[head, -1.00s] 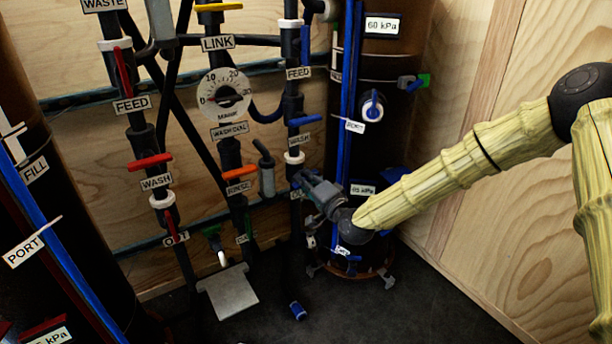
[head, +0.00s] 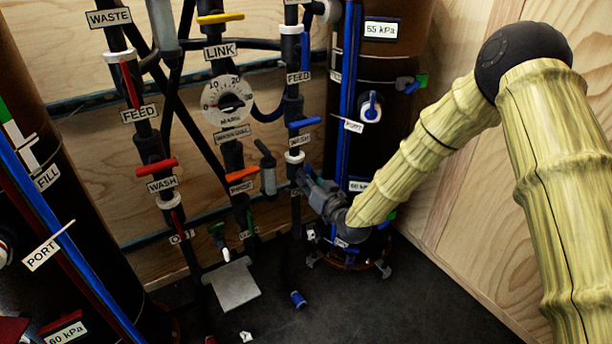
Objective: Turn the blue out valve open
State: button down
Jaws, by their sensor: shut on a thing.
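The blue column (head: 294,107) is a dark pipe with FEED and WASH labels and blue handles. The blue out valve is low on this pipe, below the WASH label (head: 300,141); its handle is hidden by my gripper. My gripper (head: 305,184) reaches in from the right, against the pipe at out-valve height. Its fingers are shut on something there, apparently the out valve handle. The fingertips are small and partly hidden, so the handle's angle cannot be told.
The blue wash handle (head: 305,122) lies just above my gripper. A red-handled pipe (head: 146,135) and a dial (head: 228,101) are at left. A grey plate (head: 232,285) sits low; dark floor is open at lower right.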

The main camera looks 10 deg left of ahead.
jog(key=shift+n+p, duration=0.45)
jog(key=shift+n, duration=1.15)
jog(key=c, duration=1.5)
grip_release()
jog(key=shift+s, duration=0.1)
jog(key=v, duration=1.2)
jog(key=shift+f, duration=0.1)
